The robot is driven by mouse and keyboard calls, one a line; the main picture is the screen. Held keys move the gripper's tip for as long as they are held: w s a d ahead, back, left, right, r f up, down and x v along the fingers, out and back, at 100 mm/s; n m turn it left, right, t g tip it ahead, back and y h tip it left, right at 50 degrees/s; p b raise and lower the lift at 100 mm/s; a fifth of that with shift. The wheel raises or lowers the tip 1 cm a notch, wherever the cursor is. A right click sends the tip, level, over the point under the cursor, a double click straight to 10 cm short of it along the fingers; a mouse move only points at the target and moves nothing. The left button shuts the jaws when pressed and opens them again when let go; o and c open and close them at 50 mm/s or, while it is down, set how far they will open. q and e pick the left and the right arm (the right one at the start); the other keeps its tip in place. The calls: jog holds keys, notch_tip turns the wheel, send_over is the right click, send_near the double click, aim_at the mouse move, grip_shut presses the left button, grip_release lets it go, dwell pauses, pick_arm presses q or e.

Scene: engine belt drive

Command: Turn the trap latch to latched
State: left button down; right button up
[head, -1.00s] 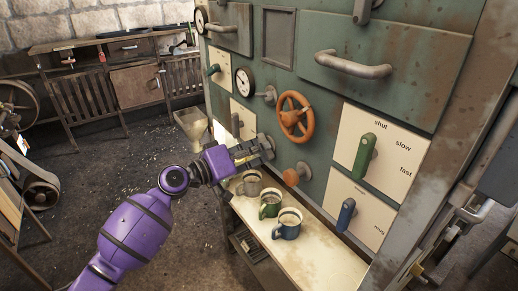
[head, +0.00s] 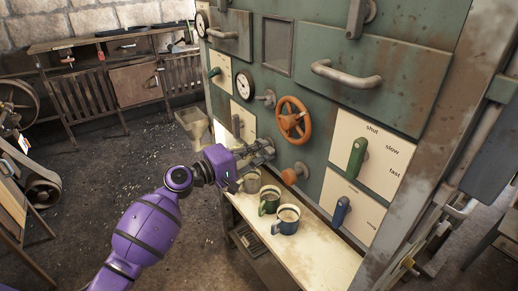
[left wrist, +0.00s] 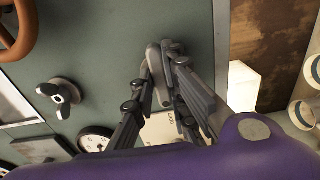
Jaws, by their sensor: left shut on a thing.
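My left gripper (head: 264,148) reaches the green machine front from the left, below the orange handwheel. In the left wrist view its fingers (left wrist: 165,85) are closed on a grey lever (left wrist: 153,60), which lies between them in front of the green panel. A cream plate with small lettering (left wrist: 158,130) shows past the fingers; I cannot read it clearly. In the head view the fingers hide most of the held lever. An upright dark grey lever (head: 236,125) on a cream plate (head: 247,118) stands just left of the gripper. My right gripper is out of view.
The orange handwheel (head: 293,120) and an orange knob (head: 290,175) are close to the gripper. Several mugs, including a blue one (head: 286,219), stand on the shelf (head: 300,255) below. Green (head: 357,158) and blue (head: 341,210) levers are at right.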

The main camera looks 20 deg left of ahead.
pick_arm(q)
jog(key=shift+r, duration=0.15)
dwell(0.3)
jog(key=c, duration=1.7)
grip_release()
jog(key=shift+c, duration=0.2)
jog(key=shift+a, duration=0.1)
jog(key=v, duration=1.2)
